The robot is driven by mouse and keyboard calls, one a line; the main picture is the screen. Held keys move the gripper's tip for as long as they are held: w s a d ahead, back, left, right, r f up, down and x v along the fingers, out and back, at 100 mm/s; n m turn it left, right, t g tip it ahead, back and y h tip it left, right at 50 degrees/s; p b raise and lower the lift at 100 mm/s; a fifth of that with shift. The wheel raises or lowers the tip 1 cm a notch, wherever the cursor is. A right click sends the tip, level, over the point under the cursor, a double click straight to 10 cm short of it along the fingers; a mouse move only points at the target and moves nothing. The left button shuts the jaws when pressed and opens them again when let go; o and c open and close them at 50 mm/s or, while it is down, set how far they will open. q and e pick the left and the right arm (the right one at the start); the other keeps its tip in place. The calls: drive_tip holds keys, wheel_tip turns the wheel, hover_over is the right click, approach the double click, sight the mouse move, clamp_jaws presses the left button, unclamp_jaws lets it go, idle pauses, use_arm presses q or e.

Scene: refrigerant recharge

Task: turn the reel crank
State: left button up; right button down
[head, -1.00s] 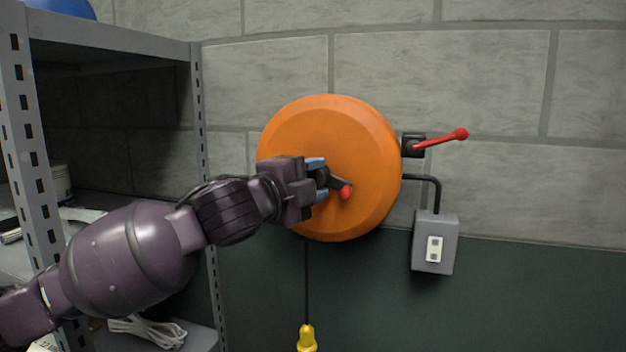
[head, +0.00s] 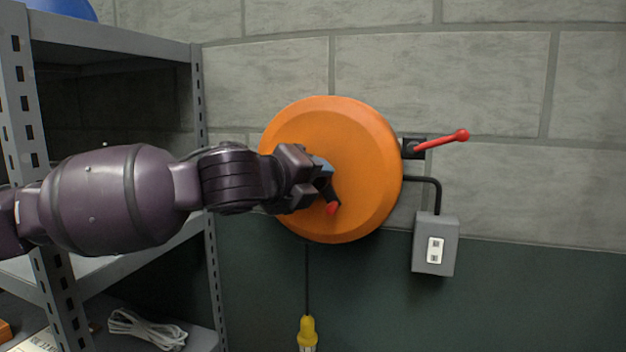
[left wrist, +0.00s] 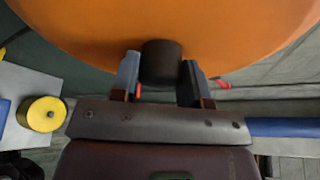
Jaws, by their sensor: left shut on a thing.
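The round orange reel (head: 365,165) is mounted on the wall. Its dark crank (head: 331,192) with a red end (head: 332,208) is at the reel's face, pointing down and partly hidden by my gripper. My left gripper (head: 322,178) comes in from the left and is shut on the crank's handle. In the left wrist view, the dark round handle (left wrist: 161,63) sits between the two fingers, in front of the orange face. A thin cord hangs below the reel to a yellow connector (head: 307,330). My right gripper is not seen.
A red lever (head: 440,141) sticks out to the right of the reel. A grey outlet box (head: 434,245) hangs below it on a black conduit. A grey metal shelf (head: 110,38) stands at the left, close to my arm; white coiled cable (head: 145,328) lies on it.

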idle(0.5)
use_arm(q)
drive_tip(key=o, duration=0.9)
drive_tip(key=shift+s, duration=0.1)
drive_tip(key=b+v, duration=0.2)
drive_tip(key=v, duration=0.8)
drive_tip(key=shift+s+a+r, duration=0.1)
drive_tip(key=shift+s+a, duration=0.1)
drive_tip(key=shift+s, duration=0.1)
